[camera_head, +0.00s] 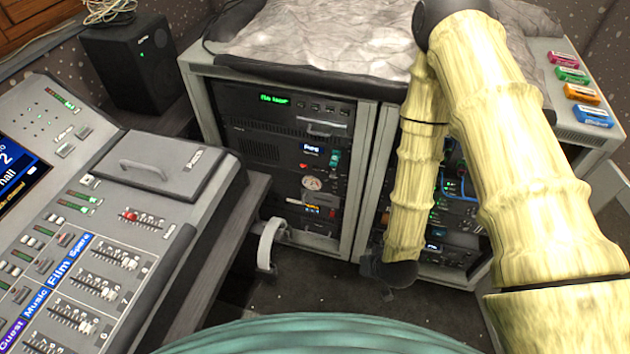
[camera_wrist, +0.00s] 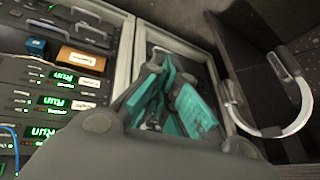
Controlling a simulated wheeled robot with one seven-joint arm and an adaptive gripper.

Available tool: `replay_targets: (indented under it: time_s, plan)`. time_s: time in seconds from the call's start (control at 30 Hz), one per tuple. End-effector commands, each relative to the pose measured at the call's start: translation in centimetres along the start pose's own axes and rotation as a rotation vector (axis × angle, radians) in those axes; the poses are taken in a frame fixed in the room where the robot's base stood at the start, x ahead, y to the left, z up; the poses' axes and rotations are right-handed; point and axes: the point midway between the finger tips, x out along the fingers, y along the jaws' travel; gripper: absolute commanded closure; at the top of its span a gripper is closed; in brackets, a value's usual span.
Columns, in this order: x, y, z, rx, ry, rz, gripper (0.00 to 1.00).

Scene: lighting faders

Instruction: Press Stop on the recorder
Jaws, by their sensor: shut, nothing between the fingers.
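No unit can be picked out for certain as the recorder, and no Stop label is legible. Candidate units sit in the left rack bay (camera_head: 290,155), including a top unit (camera_head: 275,101) with a green display. The right bay (camera_head: 450,225) is largely hidden behind my arm. My gripper (camera_wrist: 170,85), with teal fingers, is shut and empty, in front of the rack and apart from those units. Its fingers are not distinguishable in the head view.
A mixing console (camera_head: 110,225) with faders fills the left, with a black speaker (camera_head: 133,60) behind it. Coloured boxes (camera_head: 582,94) lie on the right top.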

Motion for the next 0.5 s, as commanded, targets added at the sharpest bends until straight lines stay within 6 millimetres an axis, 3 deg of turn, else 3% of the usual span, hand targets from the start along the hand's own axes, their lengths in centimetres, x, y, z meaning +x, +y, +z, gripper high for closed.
replay_targets:
  time_s: [0.03,0.1,0.5]
  plan:
    - [2.4,-0.4,-0.4,0.002,0.033,-0.018,1.00]
    - [4.0,-1.2,-1.7,0.009,0.079,-0.042,1.00]
    - [11.7,-6.2,-8.6,0.048,0.327,-0.198,1.00]
